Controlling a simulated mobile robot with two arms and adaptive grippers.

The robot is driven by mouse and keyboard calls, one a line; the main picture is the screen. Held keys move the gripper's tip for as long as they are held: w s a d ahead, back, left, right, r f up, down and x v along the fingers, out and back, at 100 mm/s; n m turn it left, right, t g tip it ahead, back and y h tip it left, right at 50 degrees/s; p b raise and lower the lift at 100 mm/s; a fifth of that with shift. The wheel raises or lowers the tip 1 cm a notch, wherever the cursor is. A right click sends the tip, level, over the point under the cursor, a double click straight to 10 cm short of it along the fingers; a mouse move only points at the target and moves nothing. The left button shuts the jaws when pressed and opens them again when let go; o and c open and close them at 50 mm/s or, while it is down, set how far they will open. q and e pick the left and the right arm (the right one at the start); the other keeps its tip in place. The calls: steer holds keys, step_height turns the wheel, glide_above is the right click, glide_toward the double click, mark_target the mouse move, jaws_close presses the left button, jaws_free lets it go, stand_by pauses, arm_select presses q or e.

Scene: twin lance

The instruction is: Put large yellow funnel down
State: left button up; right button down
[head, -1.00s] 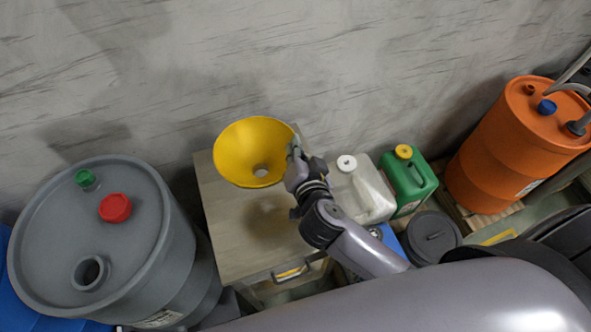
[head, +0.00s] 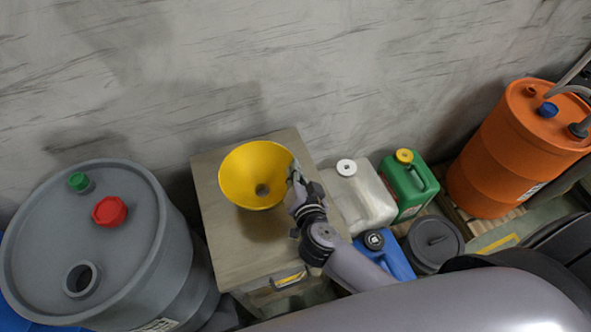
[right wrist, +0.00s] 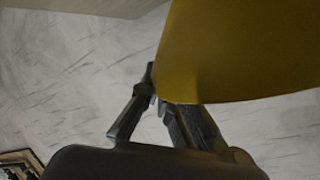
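The large yellow funnel (head: 240,180) is over the small table (head: 222,245) in the head view, wide mouth up. My right gripper (head: 294,178) is at the funnel's right edge and is shut on its rim. In the right wrist view the funnel (right wrist: 240,50) fills the upper right, with my right gripper's fingers (right wrist: 155,95) meeting at its edge. The funnel's lower end is hidden, so I cannot tell whether it touches the tabletop. My left gripper is not in view.
A grey drum (head: 130,235) with red and green caps stands left of the table. White (head: 362,200), green (head: 405,190) and blue (head: 392,255) canisters stand to its right. An orange drum (head: 510,150) is farther right. The tabletop's front is bare.

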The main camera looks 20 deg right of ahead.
steer(key=c, duration=1.8)
jaws_free()
steer(key=v, duration=1.2)
steer(key=shift+r+b, duration=0.2)
steer(key=shift+b, duration=0.15)
steer(key=shift+s+f, duration=0.1)
